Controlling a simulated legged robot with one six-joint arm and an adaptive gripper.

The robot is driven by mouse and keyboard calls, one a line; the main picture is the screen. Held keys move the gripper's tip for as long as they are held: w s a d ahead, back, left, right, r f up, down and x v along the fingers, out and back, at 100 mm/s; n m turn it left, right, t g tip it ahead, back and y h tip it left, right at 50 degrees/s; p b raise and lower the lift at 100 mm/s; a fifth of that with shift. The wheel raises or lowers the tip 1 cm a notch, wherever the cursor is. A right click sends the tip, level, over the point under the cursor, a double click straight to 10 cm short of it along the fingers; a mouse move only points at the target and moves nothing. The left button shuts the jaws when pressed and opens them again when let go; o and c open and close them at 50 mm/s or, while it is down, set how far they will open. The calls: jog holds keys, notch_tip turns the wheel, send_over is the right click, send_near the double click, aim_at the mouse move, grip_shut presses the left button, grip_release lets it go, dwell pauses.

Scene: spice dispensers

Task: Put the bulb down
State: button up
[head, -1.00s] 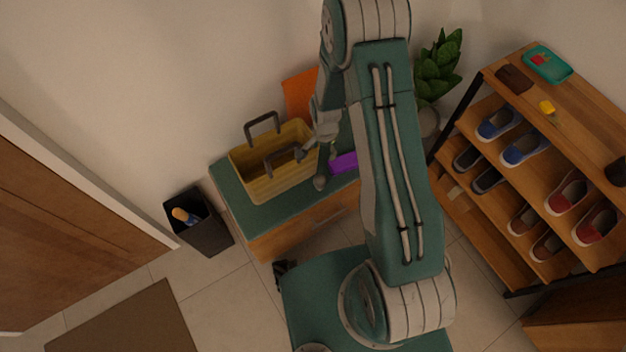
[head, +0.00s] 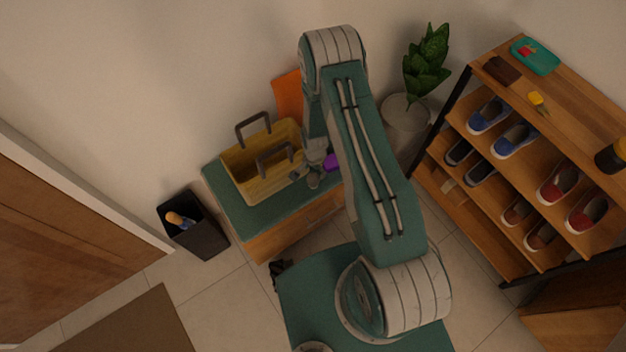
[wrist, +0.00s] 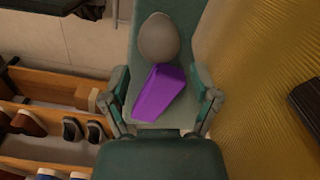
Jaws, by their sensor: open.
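The bulb (wrist: 158,38) is a rounded grey-beige shape over the green bench top in the wrist view. A small grey rounded shape (head: 313,180) in the head view looks like it, but the arm crowds it. My gripper (wrist: 162,112) is open, its two fingers wide apart. A purple block (wrist: 160,92) shows between the fingers, beyond my palm, and the bulb is past it. I cannot tell whether bulb and block touch. In the head view my gripper is mostly hidden by my arm, and only a bit of the purple block (head: 331,162) shows.
A yellow basket (head: 250,178) with dark handles stands on the green bench (head: 228,205), close beside my gripper. An orange panel (head: 288,97) is behind. A potted plant (head: 426,65) and a shoe rack (head: 530,85) stand right. A black bin (head: 200,240) stands left.

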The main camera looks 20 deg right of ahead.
aim_at(314, 174)
notch_tip(314, 174, down, 5)
jog(key=shift+r, duration=0.15)
jog(key=c, duration=1)
jog(key=shift+r, duration=0.55)
notch_tip(314, 174, up, 2)
jog(key=shift+r, duration=0.1)
jog(key=shift+n, duration=0.3)
jog(key=s+r, duration=0.3)
jog(key=s, duration=0.1)
jog(key=s+r, duration=0.3)
jog(key=s, duration=0.2)
jog(key=s+r, duration=0.3)
jog(key=s, duration=0.1)
jog(key=shift+s+r, duration=0.3)
jog(key=shift+r, duration=0.05)
